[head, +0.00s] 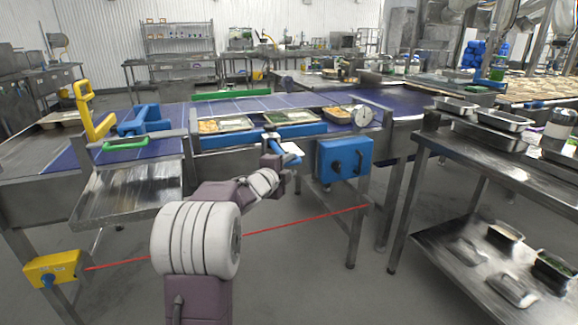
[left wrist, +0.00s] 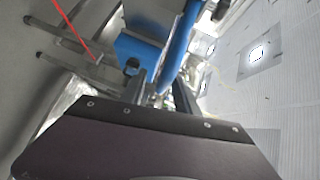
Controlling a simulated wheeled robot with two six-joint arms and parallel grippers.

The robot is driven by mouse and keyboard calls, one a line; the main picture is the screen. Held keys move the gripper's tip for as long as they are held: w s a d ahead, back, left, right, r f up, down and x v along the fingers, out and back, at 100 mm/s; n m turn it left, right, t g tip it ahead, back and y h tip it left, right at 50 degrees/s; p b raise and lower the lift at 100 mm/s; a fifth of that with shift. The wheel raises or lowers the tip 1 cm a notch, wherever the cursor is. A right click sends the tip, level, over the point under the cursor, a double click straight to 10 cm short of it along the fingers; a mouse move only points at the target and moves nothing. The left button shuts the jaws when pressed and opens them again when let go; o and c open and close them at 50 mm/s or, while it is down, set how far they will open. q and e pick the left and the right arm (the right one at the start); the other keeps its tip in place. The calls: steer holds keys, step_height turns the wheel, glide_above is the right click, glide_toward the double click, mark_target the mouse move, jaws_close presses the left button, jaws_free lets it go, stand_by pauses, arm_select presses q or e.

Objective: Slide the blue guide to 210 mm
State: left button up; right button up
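The blue guide (head: 305,131) is a long blue rail along the near edge of the conveyor, below the food trays. A long blue bar, apparently the guide, also shows in the left wrist view (left wrist: 181,42). My left gripper (head: 284,153) is at the middle of the conveyor's front side, just below the guide. In the left wrist view its two dark fingers (left wrist: 161,88) stand apart, with the near end of the blue bar seen between them. I cannot tell whether they touch it. No millimetre scale is readable. My right gripper is not in view.
A blue box with a black knob (head: 343,158) hangs right of the gripper, below a round dial (head: 362,117). Filled trays (head: 291,117) lie on the belt. A yellow handle (head: 92,112) stands at left. A steel table (head: 490,151) is at right.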

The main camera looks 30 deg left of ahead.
arm_select(q)
steer(key=shift+r, duration=0.1)
steer(key=shift+s+r, duration=0.1)
steer(key=shift+s, duration=0.1)
steer(key=s+r+p, duration=0.1)
steer(key=s, duration=0.7)
steer(key=shift+s+d+p, duration=0.3)
steer(key=shift+p, duration=0.1)
